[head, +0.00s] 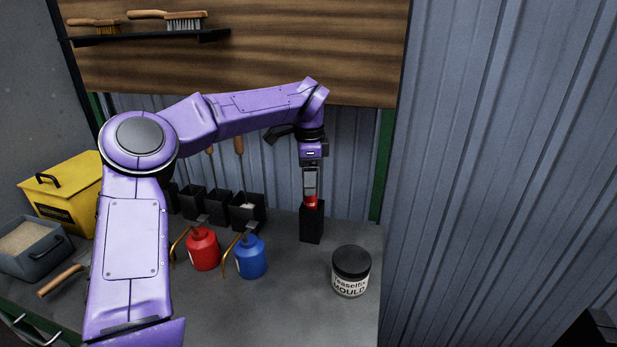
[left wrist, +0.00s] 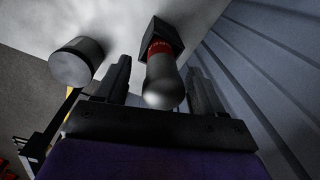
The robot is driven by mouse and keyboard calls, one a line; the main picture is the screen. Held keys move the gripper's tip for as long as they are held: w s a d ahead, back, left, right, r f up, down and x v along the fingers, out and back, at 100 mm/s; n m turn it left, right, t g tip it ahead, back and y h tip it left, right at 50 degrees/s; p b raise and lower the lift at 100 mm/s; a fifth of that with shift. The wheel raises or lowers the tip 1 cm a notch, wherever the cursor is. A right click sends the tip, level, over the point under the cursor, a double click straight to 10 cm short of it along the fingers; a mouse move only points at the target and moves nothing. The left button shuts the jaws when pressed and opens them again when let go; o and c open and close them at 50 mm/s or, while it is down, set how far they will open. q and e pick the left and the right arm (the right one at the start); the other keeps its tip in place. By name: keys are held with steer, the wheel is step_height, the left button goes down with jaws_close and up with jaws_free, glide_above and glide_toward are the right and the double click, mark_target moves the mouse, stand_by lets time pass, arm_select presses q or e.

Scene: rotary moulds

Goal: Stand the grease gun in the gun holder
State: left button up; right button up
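The grease gun (head: 311,190), a silver barrel with a red band, stands upright with its lower end inside the black box-shaped gun holder (head: 312,226). In the left wrist view, the rounded silver end of the grease gun (left wrist: 163,85) faces the camera, and its red band meets the opening of the holder (left wrist: 166,34). My left gripper (head: 311,178) is above the holder, around the upper part of the gun. In the wrist view its two fingers (left wrist: 160,88) are spread, with gaps on both sides of the barrel. My right gripper is not in view.
A black-lidded jar (head: 351,271) stands right of the holder. Red (head: 203,249) and blue (head: 250,257) oil cans with brass spouts stand to its left, before several black bins (head: 217,205). A yellow box (head: 65,191) and grey sand bin (head: 32,246) are far left.

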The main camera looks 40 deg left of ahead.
arm_select(q)
steer(key=r, duration=1)
steer(key=shift+s+d+r, duration=0.1)
steer(key=shift+d+r, duration=0.1)
steer(key=shift+r, duration=0.1)
steer(key=shift+f, duration=0.1)
